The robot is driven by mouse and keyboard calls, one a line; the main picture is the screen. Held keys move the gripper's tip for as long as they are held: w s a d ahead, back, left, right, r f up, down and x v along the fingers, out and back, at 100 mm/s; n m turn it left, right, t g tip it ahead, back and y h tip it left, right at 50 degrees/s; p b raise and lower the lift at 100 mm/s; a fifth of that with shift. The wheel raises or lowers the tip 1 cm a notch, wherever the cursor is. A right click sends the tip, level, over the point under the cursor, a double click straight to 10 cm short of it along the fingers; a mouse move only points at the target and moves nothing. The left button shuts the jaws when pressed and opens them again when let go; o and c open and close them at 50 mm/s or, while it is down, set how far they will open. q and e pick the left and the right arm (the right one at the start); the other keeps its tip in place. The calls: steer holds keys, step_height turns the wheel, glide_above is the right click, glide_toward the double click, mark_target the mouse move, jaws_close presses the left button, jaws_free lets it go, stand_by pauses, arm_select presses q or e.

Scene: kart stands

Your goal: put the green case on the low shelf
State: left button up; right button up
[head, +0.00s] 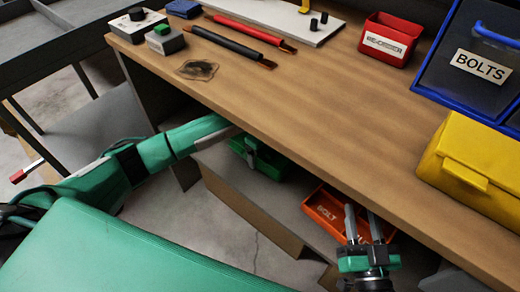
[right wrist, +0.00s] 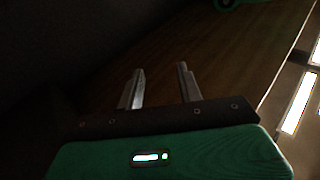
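A green piece also shows at the top of the right wrist view (right wrist: 237,3), cut off by the frame. My right gripper (head: 361,212) is open and empty, its fingers apart in the right wrist view (right wrist: 160,70). It is beside an orange bin, in front of it in the head view.
The orange bin (head: 324,214) is on the low shelf, right of the green case. The bench top (head: 300,100) overhangs the shelf. On it are a yellow case (head: 470,160), a red bin (head: 390,38), a blue-edged BOLTS bin (head: 475,62) and tools.

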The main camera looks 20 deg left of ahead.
steer(key=shift+r, duration=0.1)
arm_select(q)
steer(key=o, duration=1)
steer(key=shift+f, duration=0.1)
steer(key=shift+o, duration=0.2)
step_height(320, 180, up, 8)
steer(key=shift+f+p, duration=0.1)
steer(key=shift+p, duration=0.8)
arm_select(e)
steer(key=s+a+f+g, duration=0.1)
steer(key=s+f+g, duration=0.2)
steer(key=f+g, duration=0.2)
step_height(320, 180, down, 3)
steer(key=shift+s+a+r, duration=0.1)
steer(key=shift+s+a, duration=0.25)
steer(key=shift+a, duration=0.05)
arm_select(q)
steer(key=shift+s, duration=0.1)
